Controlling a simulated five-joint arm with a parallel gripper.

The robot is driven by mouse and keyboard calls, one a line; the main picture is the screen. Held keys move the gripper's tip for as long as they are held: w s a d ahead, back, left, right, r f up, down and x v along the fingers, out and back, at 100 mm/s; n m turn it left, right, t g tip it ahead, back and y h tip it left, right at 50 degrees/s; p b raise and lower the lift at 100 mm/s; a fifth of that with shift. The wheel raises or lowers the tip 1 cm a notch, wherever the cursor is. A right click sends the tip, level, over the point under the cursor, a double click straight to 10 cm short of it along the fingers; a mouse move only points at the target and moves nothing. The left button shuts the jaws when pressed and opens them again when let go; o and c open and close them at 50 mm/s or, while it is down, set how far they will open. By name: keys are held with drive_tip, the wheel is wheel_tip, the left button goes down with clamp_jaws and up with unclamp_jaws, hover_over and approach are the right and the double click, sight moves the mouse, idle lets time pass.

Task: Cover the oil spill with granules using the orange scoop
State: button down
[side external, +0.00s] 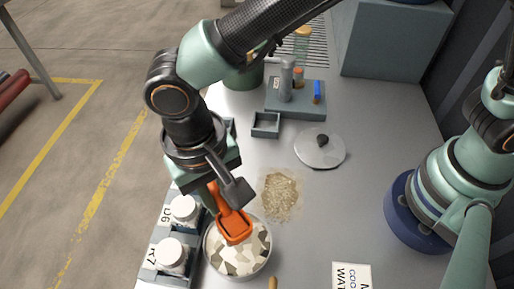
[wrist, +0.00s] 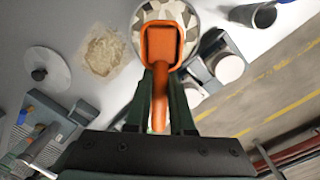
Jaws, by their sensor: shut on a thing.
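My gripper (side external: 214,196) is shut on the handle of the orange scoop (side external: 235,226). In the wrist view the scoop (wrist: 163,45) points away from my gripper (wrist: 160,88), and its inside looks plain orange, with no granules visible. The scoop is over a round bowl (side external: 238,262) with a patchwork of pale and dark pieces; I cannot tell whether it touches them. The bowl (wrist: 190,18) is partly hidden by the scoop in the wrist view. A beige granular patch (side external: 280,194) lies on the table right of the scoop. No dark oil shows around it.
White-lidded jars (side external: 172,254) stand in a rack left of the bowl. A round lid with a dark knob (side external: 320,150), a small grey tray (side external: 265,125) and a holder with bottles (side external: 295,98) lie farther back. A label card (side external: 351,277) is at front right.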

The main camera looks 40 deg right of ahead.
sight(224, 218)
drive_tip(key=shift+f, duration=2.9)
drive_tip(key=shift+f, duration=0.55)
drive_tip(key=shift+r, duration=3.55)
drive_tip(key=w+d+r, duration=0.2)
drive_tip(key=w+d, duration=0.5)
drive_tip(key=d, duration=0.1)
drive_tip(key=w+d+r, duration=0.2)
drive_tip(key=d, duration=1.1)
drive_tip(key=w+d+r+n, duration=0.1)
drive_tip(key=w+d+r, duration=0.1)
drive_tip(key=d, duration=1.1)
drive_tip(key=shift+d+r+y, duration=0.15)
drive_tip(key=shift+d+y, duration=0.15)
drive_tip(key=shift+d, duration=0.05)
